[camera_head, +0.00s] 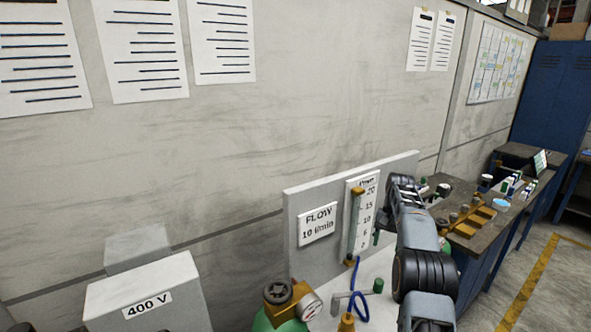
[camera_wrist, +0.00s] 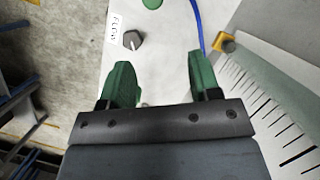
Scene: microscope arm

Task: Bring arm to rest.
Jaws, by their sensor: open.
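My gripper (camera_wrist: 160,72) has two green fingers, which stand wide apart with nothing between them in the wrist view. Below the gap is a pale bench top with a dark knob (camera_wrist: 132,40) beyond the left fingertip. In the camera_head view my grey and black arm (camera_head: 418,230) rises from the lower right and bends forward beside the flow panel (camera_head: 320,190). My fingers are mostly hidden there behind the arm.
The flow panel carries a scale (camera_head: 366,220) and a "FLOW 10 l/min" sign (camera_head: 318,224). A gauge (camera_head: 311,306) tops a green cylinder in front. A blue tube (camera_head: 353,285) hangs below the scale. A cluttered bench (camera_head: 478,232) stands right; a "400 V" box (camera_head: 150,290) stands left.

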